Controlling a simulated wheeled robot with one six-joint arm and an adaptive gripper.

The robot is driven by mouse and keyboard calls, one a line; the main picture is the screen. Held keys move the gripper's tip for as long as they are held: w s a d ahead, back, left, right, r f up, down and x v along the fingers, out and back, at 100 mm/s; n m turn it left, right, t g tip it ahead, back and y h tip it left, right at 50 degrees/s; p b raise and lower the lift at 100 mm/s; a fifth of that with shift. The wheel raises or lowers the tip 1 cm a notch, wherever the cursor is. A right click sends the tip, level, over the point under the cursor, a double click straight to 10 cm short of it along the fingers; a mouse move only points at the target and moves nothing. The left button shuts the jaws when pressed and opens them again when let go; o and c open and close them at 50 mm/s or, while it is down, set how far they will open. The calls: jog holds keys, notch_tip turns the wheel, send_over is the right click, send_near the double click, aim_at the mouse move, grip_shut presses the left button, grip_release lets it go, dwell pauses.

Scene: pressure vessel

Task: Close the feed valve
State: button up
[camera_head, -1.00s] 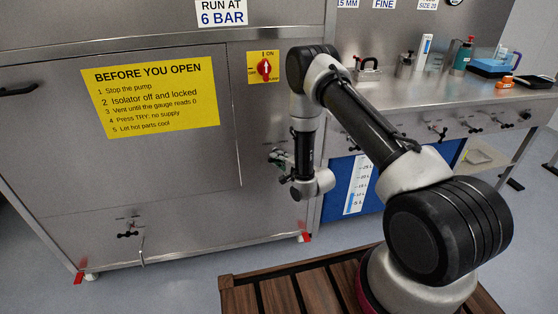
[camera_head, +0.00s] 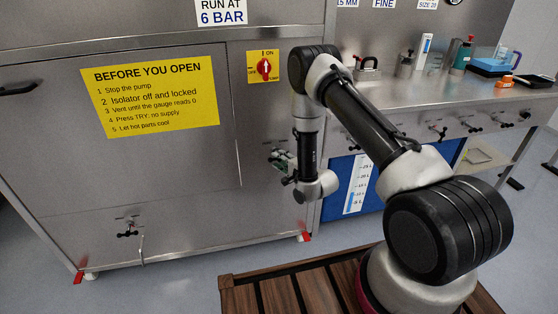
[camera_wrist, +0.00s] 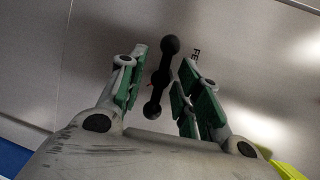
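The feed valve's black bar handle (camera_wrist: 158,92), with a ball at each end, stands out from the steel panel in the wrist view. Part of a label, "FE", shows beside it. My gripper (camera_wrist: 163,60) is open, with one green-padded finger on each side of the handle. There are visible gaps between pads and handle, so it is not gripped. The handle runs lengthwise between the fingers, slightly tilted. In the head view the valve (camera_head: 278,160) is small and partly hidden by my gripper (camera_head: 287,172) at the cabinet's right side.
A red rotary switch on a yellow plate (camera_head: 264,67) sits above the valve. A yellow notice (camera_head: 151,97) is to the left. Another black-handled valve (camera_head: 127,233) is low on the cabinet. A bench (camera_head: 460,105) with several small valves stands at the right.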

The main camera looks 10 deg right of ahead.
jog(key=v, duration=1)
jog(key=shift+s, duration=0.35)
jog(key=shift+d+r, duration=0.1)
jog(key=shift+d, duration=0.05)
jog(key=s+d+f+n+g+h, duration=0.2)
jog(key=s+f+n+g, duration=0.45)
jog(key=f, duration=0.55)
jog(key=s+d+n+g+h, duration=0.2)
jog(key=s+d+g, duration=0.1)
jog(key=s+g, duration=0.25)
jog(key=s+d+r+n, duration=0.1)
jog(key=s+r, duration=0.6)
jog(key=r, duration=0.9)
jog(key=s+d+r+n+t+h, duration=0.1)
jog(key=s+r, duration=0.6)
jog(key=r, duration=1)
jog(key=s+d+r+n+h, duration=0.1)
jog(key=s+d+r+n, duration=0.2)
jog(key=r, duration=1.4)
jog(key=s+n, duration=0.1)
jog(key=s, duration=0.3)
jog(key=shift+s+t, duration=0.2)
jog(key=shift+t, duration=0.1)
